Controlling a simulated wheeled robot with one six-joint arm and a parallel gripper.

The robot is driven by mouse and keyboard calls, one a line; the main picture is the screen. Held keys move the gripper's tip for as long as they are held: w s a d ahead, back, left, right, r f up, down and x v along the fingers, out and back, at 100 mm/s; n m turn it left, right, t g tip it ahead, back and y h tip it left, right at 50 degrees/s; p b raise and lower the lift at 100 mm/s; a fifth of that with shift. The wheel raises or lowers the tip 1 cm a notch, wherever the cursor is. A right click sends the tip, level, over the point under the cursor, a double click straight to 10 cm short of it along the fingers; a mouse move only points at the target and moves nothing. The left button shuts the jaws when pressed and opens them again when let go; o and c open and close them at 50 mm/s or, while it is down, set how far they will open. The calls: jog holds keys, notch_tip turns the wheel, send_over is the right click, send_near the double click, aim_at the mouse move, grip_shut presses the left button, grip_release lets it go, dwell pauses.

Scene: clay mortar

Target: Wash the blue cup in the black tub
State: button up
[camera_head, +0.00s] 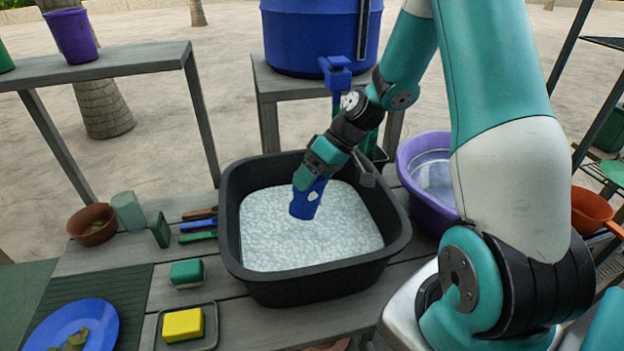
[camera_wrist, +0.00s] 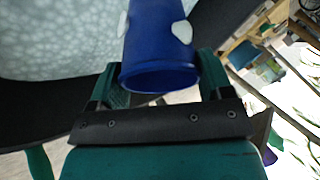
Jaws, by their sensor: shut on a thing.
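The blue cup (camera_head: 306,200) is held over the black tub, just above or touching the white suds; I cannot tell which. White foam patches cling to its side. My gripper (camera_head: 311,180) is shut on the cup. In the wrist view the cup (camera_wrist: 160,50) sits between the two green fingers of my gripper (camera_wrist: 160,85), its rim toward the camera. The black tub (camera_head: 400,237) stands on the grey slatted table and is filled with white foam (camera_head: 290,240). The foam hides the tub's floor.
A purple basin (camera_head: 428,197) stands right of the tub. A yellow sponge (camera_head: 183,325) on a tray, a green sponge (camera_head: 187,272) and several brushes (camera_head: 199,224) lie to the left. A blue plate (camera_head: 52,335) with scraps lies front left. A blue barrel (camera_head: 315,35) stands behind.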

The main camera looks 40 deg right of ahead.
notch_tip(320, 180, up, 10)
jog(key=p, duration=0.8)
jog(key=shift+r, duration=0.2)
dwell(0.6)
